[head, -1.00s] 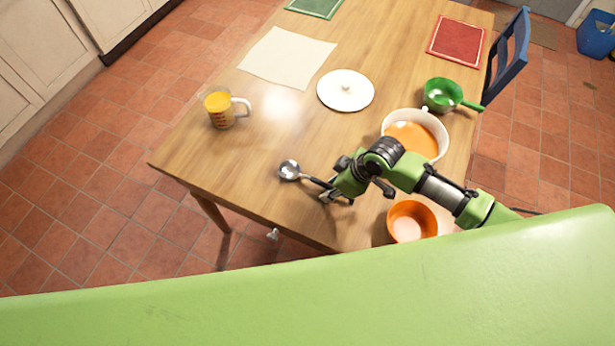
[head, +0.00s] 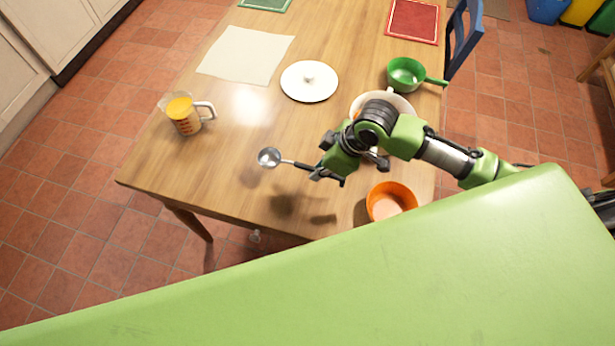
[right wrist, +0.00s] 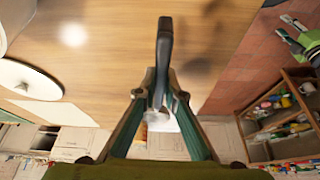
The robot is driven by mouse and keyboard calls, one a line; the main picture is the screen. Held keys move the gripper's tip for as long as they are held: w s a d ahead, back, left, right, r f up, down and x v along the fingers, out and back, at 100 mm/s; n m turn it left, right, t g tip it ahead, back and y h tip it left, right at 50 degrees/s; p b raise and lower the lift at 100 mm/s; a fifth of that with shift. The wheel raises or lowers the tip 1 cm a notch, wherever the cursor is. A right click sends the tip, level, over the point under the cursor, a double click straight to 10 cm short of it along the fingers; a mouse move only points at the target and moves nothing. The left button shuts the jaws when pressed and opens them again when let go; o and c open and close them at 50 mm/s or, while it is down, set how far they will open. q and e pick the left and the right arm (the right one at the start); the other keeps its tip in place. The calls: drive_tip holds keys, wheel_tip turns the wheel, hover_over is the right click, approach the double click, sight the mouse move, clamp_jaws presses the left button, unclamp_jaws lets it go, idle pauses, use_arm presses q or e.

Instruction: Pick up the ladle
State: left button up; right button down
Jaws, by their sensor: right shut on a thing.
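The ladle (head: 270,158) has a shiny metal bowl and a dark handle. In the head view its bowl points left, and its shadow lies apart from it on the table, so it is held above the wood. My right gripper (head: 316,172) is shut on its handle. In the right wrist view the dark handle (right wrist: 164,48) runs up from between the fingers of my right gripper (right wrist: 157,95). My left gripper is not in view.
The wooden table (head: 215,165) also holds a measuring jug (head: 184,116), a white lid (head: 310,82), a green pan (head: 406,73), an orange bowl (head: 390,201) and a white pot (head: 397,101) partly behind my arm. A blue chair (head: 462,40) stands at the right edge.

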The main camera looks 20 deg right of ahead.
drive_tip(key=s+d+r+b, duration=0.2)
drive_tip(key=s+d+r, duration=0.4)
drive_tip(key=d, duration=0.3)
drive_tip(key=shift+s+d+r, duration=0.15)
drive_tip(key=shift+r, duration=0.1)
idle(0.4)
